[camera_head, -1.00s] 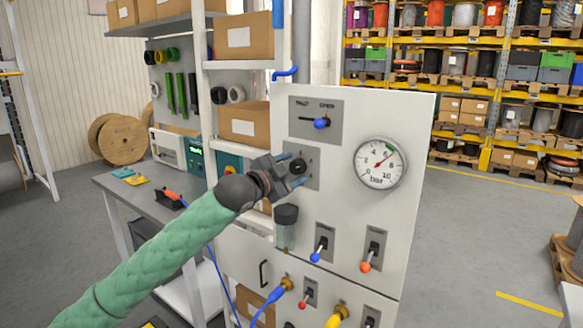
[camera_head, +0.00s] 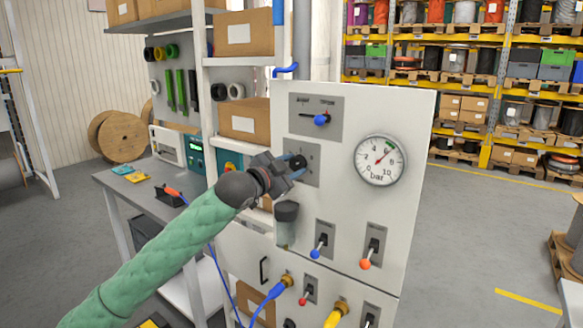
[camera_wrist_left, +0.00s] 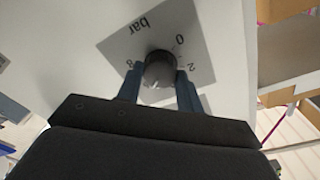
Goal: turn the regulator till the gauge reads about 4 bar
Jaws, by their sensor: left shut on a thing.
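The regulator is a dark round knob (camera_head: 299,163) on a grey plate on the white panel. My left gripper (camera_head: 293,167) is shut on it. In the left wrist view the two blue fingers (camera_wrist_left: 158,76) sit either side of the knob (camera_wrist_left: 159,65). The plate (camera_wrist_left: 130,44) around it shows "bar", 0, 2 and 8; my gripper hides the rest. The round white gauge (camera_head: 380,160) is at the panel's upper right, with a scale from 0 to 10 bar. Its red needle points up and right, roughly toward 6; the exact reading is too small to tell. My right gripper is not in view.
A switch with a blue knob (camera_head: 321,119) is above the regulator. A dark cylinder (camera_head: 287,219) is just below it. Levers with blue (camera_head: 315,254) and orange (camera_head: 365,264) knobs are lower down. A grey bench (camera_head: 135,192) stands at left.

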